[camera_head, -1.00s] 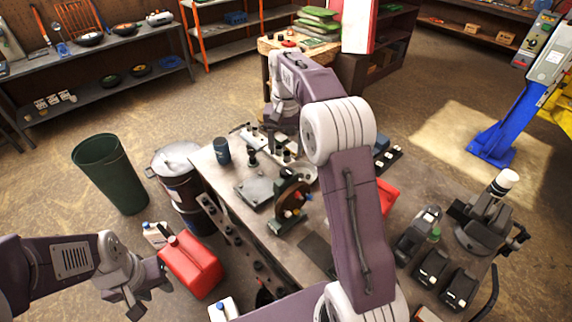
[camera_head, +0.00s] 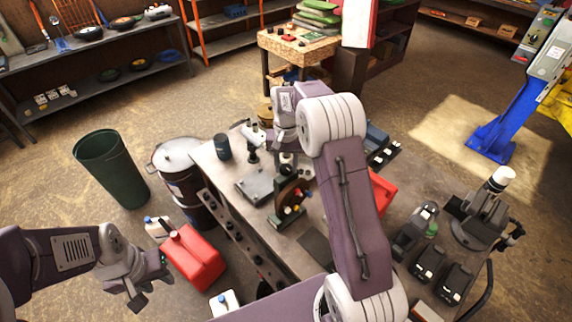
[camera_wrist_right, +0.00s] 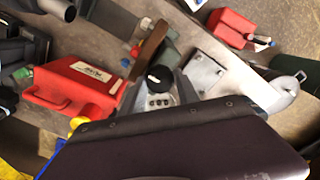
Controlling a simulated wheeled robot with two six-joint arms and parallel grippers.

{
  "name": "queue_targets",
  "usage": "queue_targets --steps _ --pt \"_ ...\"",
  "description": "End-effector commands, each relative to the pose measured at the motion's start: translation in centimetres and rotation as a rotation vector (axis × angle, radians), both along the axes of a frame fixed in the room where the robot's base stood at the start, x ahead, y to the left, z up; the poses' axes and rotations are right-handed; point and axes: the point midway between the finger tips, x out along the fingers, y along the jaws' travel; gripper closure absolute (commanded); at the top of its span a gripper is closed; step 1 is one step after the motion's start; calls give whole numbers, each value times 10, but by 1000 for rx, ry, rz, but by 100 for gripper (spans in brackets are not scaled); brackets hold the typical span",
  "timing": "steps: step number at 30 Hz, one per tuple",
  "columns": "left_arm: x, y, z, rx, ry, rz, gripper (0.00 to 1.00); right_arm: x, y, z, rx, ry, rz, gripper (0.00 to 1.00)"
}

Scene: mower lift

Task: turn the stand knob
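A round black knob (camera_wrist_right: 160,77) shows in the right wrist view, on top of a small stand; it looks like the stand knob. My right gripper (camera_wrist_right: 161,92) has its two grey fingers spread, one on each side below the knob; I cannot tell whether they touch it. In the head view my right arm reaches over the workbench (camera_head: 314,247), and its fingertips are hard to make out behind the wrist. My left gripper (camera_head: 151,284) is open and empty, at the lower left, near the red can.
A grey metal plate (camera_head: 254,187) and an upright holder with coloured handles (camera_head: 290,203) stand on the bench near my right arm. A dark cup (camera_head: 222,147) is at the bench's left edge. A red can (camera_head: 193,257) and a green bin (camera_head: 111,168) stand on the floor.

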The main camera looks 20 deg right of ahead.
Motion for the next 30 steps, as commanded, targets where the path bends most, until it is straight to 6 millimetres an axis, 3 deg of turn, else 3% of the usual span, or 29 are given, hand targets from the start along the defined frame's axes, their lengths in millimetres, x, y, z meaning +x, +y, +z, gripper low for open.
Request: queue_targets --steps 14,30 --pt "0 0 4 0 0 0 64 0 0 2 1 -1 -123 100" --pt "0 0 12 0 0 0 64 1 0 2 1 -2 -618 100"
